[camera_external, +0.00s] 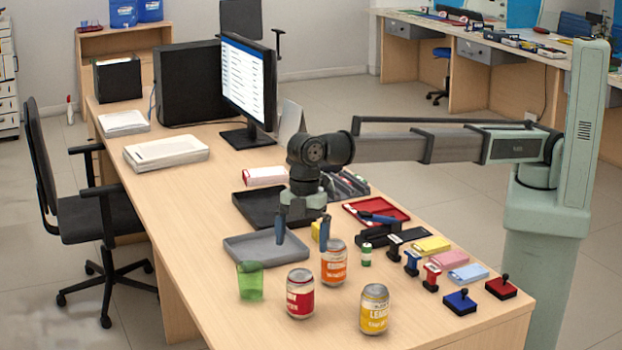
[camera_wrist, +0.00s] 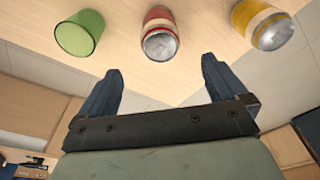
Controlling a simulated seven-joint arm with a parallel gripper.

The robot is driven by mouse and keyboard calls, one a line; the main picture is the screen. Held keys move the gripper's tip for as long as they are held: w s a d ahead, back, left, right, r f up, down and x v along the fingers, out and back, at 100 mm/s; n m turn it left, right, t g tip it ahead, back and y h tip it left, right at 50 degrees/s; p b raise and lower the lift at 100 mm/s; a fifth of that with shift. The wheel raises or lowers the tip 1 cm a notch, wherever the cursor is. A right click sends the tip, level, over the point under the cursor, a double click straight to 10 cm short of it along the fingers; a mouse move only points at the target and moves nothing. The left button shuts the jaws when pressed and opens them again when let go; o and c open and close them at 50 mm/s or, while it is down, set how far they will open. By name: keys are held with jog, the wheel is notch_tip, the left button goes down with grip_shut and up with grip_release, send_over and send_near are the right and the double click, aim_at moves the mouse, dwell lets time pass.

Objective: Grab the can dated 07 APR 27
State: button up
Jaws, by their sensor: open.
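Three cans stand upright on the counter: a red can (camera_external: 300,293), an orange can (camera_external: 334,262) and a yellow can (camera_external: 374,309) with "LEMON" on its label. No date can be read on any of them. My gripper (camera_external: 302,236) points down above the counter, open and empty, behind the red can. Its right finger overlaps the orange can's top edge in the external view; I cannot tell whether they touch. In the wrist view, a red can (camera_wrist: 157,28) is beyond my open fingers (camera_wrist: 162,85), with a yellow can (camera_wrist: 262,20) to the right. The orange can is not seen there.
A green cup (camera_external: 250,281) stands left of the red can. A grey tray (camera_external: 245,247) lies below my gripper, with a black tray (camera_external: 258,202) behind it. Stampers, ink pads (camera_external: 468,273) and a small green-and-white cylinder (camera_external: 366,254) are to the right.

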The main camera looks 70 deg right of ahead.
aim_at(300, 290)
jog(key=f, duration=0.4)
jog(key=a+f, duration=0.1)
jog(key=f, duration=0.8)
jog(key=shift+a+f, duration=0.35)
jog(key=shift+a, duration=0.05)
jog(key=shift+r, duration=0.1)
jog(key=c, duration=1.5)
